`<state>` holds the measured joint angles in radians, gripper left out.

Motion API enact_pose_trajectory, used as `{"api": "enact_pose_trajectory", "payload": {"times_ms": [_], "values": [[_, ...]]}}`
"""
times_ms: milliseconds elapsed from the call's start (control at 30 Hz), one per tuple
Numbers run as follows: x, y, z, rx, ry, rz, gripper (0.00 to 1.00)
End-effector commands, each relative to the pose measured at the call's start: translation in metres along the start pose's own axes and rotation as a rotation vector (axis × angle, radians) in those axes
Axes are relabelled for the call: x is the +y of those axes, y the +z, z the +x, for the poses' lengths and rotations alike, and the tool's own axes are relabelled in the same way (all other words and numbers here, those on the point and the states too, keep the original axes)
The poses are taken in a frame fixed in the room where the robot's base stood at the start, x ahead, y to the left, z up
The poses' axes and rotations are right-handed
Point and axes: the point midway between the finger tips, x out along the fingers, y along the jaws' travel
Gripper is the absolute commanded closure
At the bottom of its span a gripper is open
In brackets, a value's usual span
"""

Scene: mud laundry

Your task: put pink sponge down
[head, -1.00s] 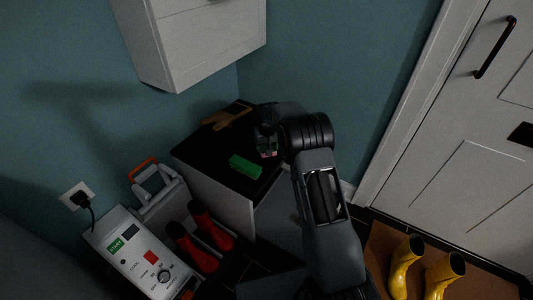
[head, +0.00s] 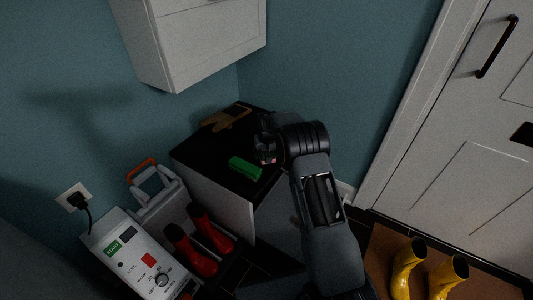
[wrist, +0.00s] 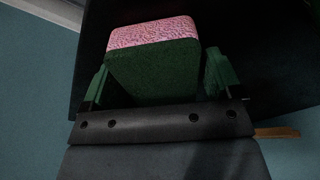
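The pink sponge (wrist: 150,32) shows in the wrist view with a pink speckled face and a dark green side. In the head view my gripper (head: 266,150) is over the right part of the black-topped cabinet (head: 207,150). The sponge is mostly hidden by the gripper there. I cannot tell whether its underside touches the top.
A brown item (head: 228,117) lies at the back. A wall cabinet (head: 195,40) hangs above. Red boots (head: 190,250) and yellow boots (head: 407,266) stand on the floor.

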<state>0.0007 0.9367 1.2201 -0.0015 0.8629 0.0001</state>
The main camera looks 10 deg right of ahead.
Motion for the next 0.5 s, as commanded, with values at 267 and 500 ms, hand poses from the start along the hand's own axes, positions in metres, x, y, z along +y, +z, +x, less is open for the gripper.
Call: {"api": "enact_pose_trajectory", "payload": {"times_ms": [267, 500], "values": [[0.000, 0.000, 0.000, 0.000, 0.000, 0.000, 0.07], [0.000, -0.002, -0.022, 0.004, 0.000, 0.000, 0.07]]}}
